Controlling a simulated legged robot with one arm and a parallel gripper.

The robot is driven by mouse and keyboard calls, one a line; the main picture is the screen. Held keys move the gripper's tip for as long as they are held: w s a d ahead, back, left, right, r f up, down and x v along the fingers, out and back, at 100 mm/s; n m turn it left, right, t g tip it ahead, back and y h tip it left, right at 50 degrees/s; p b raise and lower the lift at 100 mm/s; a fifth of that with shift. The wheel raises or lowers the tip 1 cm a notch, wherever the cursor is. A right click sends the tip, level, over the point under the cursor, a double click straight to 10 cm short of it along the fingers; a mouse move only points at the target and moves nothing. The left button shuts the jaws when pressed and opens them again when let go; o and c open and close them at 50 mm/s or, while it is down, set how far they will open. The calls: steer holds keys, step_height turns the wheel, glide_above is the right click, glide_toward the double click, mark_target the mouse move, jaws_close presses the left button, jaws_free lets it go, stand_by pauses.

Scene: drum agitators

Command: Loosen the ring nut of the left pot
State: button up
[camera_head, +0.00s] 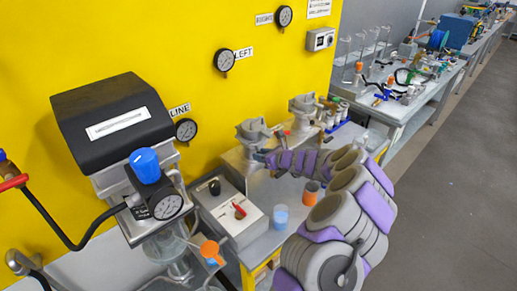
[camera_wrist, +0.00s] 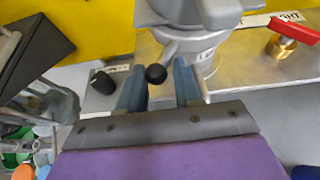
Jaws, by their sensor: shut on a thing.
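The left pot (camera_head: 252,129) is a grey metal vessel on a bench fixture against the yellow wall. It also fills the top middle of the wrist view (camera_wrist: 188,12). Its ring nut (camera_wrist: 190,42) is a grey collar with a short arm ending in a black ball knob (camera_wrist: 156,74). My gripper (camera_head: 264,157) is at the front of the left pot. In the wrist view, its blue-grey fingers (camera_wrist: 160,88) stand on either side of the knob, shut on the ring nut's handle. The exact contact is hard to see.
A second grey pot (camera_head: 303,105) stands just right and behind. A control box (camera_head: 232,215) with a red lever, a blue cup (camera_head: 281,217) and an orange cup (camera_head: 311,188) are in front. A red-handled brass valve (camera_wrist: 281,46) is right of the pot in the wrist view.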

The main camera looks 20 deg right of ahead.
steer(key=shift+d+r+p, duration=0.2)
steer(key=shift+d+p, duration=0.25)
steer(key=shift+c, duration=0.2)
steer(key=shift+s+d+f, duration=0.1)
steer(key=shift+d+f, duration=0.05)
steer(key=shift+d, duration=0.05)
steer(key=shift+c, duration=0.2)
steer(key=shift+d, duration=0.35)
steer(key=shift+d+p, duration=0.65)
steer(key=shift+d, duration=0.1)
steer(key=shift+c, duration=0.2)
steer(key=shift+d, duration=0.2)
